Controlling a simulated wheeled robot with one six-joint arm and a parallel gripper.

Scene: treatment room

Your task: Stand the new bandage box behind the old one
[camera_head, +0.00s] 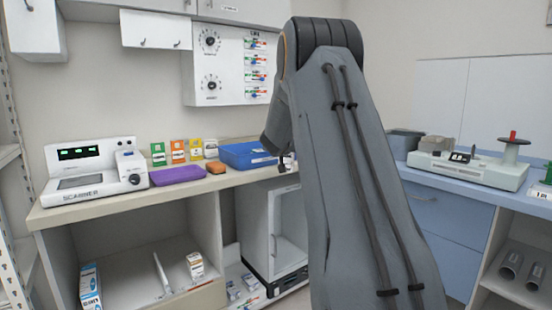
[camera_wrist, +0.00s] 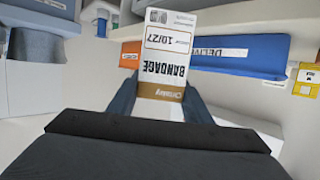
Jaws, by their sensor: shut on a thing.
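A white and brown bandage box (camera_wrist: 165,45) marked "BANDAGE" and "10/27" is between the fingers of my gripper (camera_wrist: 161,92) in the wrist view. Its lettering appears upside down there. In the head view my arm hides most of the gripper, and only a small part shows beside the blue tray. A small white box with orange markings (camera_head: 195,266) stands on the open shelf below the counter. Its lettering is too small to read, so I cannot tell whether it is the old bandage box.
A blue and white box (camera_head: 90,288) stands at the shelf's left. On the counter are a scanner (camera_head: 95,168), a purple case (camera_head: 178,174), an orange item (camera_head: 216,168), several coloured packets and a blue tray (camera_head: 243,157). A white open-fronted cabinet (camera_head: 255,232) stands below.

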